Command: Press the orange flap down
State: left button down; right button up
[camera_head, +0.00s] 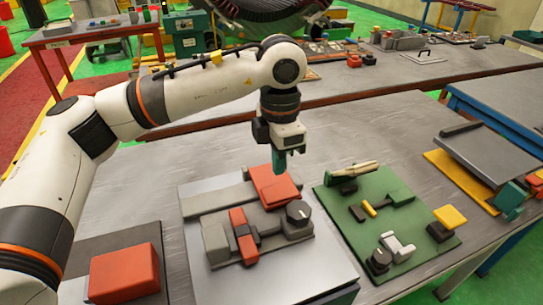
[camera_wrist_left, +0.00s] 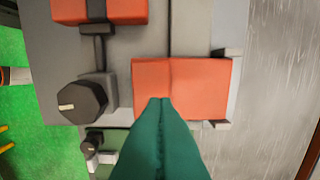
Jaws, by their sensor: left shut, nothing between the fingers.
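The orange flap (camera_head: 272,188) is a red-orange plate on the far side of the grey fixture on the pale board. It also fills the middle of the left wrist view (camera_wrist_left: 205,90), where a crease line crosses it. My left gripper (camera_head: 279,168) points down over the flap's far part, with green fingers shut and empty. In the left wrist view the fingertips (camera_wrist_left: 161,101) overlap the flap's edge. I cannot tell whether they touch it. My right gripper is not in view.
A red-orange bar (camera_head: 237,218) and a dark knob (camera_head: 298,212) are on the same fixture. A green board (camera_head: 335,203) with clamps lies to the right. A red-orange block (camera_head: 124,272) sits at the front left. Bare grey table lies behind the boards.

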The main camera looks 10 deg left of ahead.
pick_arm(q)
notch_tip(320, 180, up, 5)
jog(key=shift+f+p, duration=0.2)
jog(key=shift+p, duration=0.9)
